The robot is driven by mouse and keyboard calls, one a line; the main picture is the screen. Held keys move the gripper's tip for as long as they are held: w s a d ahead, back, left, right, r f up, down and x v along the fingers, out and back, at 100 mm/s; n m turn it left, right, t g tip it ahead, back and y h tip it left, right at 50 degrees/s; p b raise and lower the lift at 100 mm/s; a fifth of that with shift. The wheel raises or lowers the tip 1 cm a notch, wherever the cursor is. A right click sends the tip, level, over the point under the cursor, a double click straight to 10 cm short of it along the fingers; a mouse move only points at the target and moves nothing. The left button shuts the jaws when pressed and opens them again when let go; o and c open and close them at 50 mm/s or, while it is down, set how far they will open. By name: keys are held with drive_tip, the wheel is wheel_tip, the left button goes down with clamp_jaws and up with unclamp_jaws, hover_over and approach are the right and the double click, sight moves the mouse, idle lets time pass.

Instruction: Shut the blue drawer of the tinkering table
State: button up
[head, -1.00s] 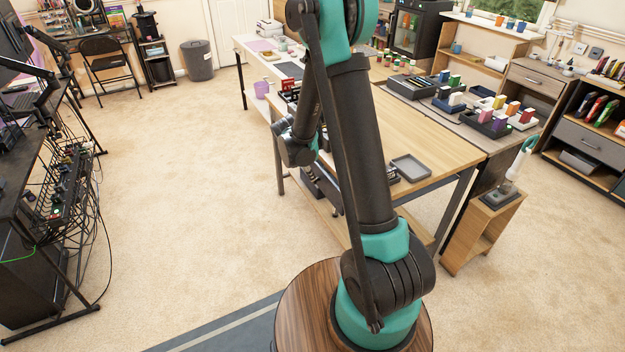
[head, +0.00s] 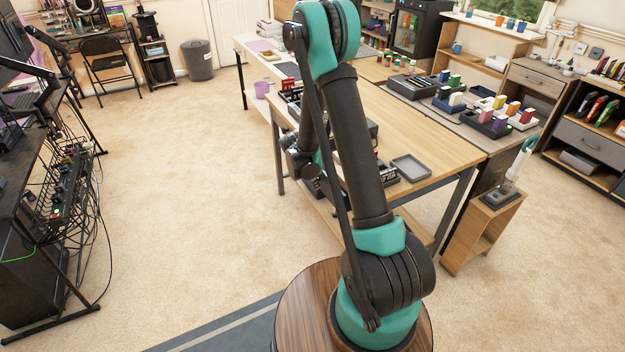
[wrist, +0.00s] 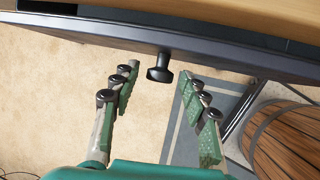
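In the wrist view a dark, nearly black drawer front (wrist: 90,35) crosses the top, with a black knob (wrist: 160,68) sticking out from it. Its blue colour is not clear here. My gripper (wrist: 158,84) is open, with its green fingers spread on either side of the knob's line. The knob shows between the fingertips; I cannot tell whether they touch it. In the head view the wooden table (head: 440,150) stands ahead, and my arm hides most of its drawer area and my gripper.
A grey tray (head: 410,168) lies on the table's near corner. A small wooden stand (head: 470,235) is to the right. A desk with hanging cables (head: 60,190) is at the left. The carpet (head: 190,190) between is clear.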

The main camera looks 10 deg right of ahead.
sight(323, 175)
clamp_jaws()
drive_tip(key=shift+w+d, duration=0.25)
drive_tip(key=shift+d, duration=0.45)
drive_tip(key=shift+w+d, duration=0.2)
drive_tip(key=shift+d, duration=0.5)
drive_tip(key=shift+w+d, duration=0.25)
drive_tip(key=shift+d, duration=0.45)
drive_tip(key=shift+o, duration=1.1)
unclamp_jaws()
drive_tip(key=shift+d, duration=0.1)
drive_tip(key=v, duration=1.2)
